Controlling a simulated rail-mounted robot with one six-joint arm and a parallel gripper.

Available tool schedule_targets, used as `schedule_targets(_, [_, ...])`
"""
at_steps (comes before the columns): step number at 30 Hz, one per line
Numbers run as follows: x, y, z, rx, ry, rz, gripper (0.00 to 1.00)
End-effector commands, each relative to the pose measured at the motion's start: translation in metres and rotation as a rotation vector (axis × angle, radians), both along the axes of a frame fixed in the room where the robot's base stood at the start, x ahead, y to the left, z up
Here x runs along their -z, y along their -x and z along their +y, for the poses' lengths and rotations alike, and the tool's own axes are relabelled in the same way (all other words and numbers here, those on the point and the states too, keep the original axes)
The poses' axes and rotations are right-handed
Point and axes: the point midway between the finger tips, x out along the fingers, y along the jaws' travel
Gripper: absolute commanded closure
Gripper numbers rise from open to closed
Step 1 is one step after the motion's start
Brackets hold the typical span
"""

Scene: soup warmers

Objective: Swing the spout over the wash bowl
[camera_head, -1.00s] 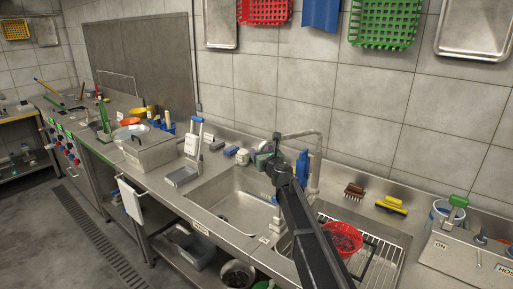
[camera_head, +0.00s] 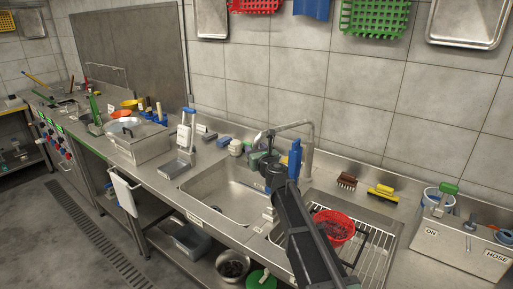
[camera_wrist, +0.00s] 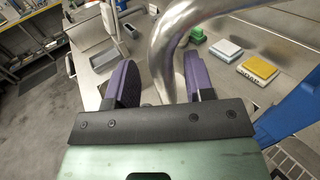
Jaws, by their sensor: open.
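The spout (camera_head: 294,125) is a bare metal pipe that rises behind the sink and arches left. Its free end is near my gripper, toward the back right of the wash bowl (camera_head: 218,196), an empty steel basin. My gripper (camera_head: 266,159) is at that end, above the bowl's right side. In the wrist view my gripper (camera_wrist: 163,82) is open, with a purple finger on each side of the spout's curved pipe (camera_wrist: 163,55). The pipe runs across the gap between the fingers. Whether either finger touches it I cannot tell.
A blue upright part (camera_head: 295,158) stands close right of my gripper. A red colander (camera_head: 334,227) sits on a wire rack to the right. Brown (camera_head: 346,181) and yellow (camera_head: 383,192) brushes lie on the back ledge. Sponges (camera_wrist: 226,48) lie behind the spout.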

Motion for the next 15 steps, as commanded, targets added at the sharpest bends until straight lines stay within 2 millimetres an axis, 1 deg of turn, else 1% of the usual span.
schedule_targets(1, [0.000,0.006,0.000,-0.001,0.000,0.000,0.52])
schedule_targets(9, [0.000,0.029,0.000,-0.001,0.000,0.000,0.52])
schedule_targets(15, [0.000,0.031,0.001,-0.001,0.000,0.000,0.52])
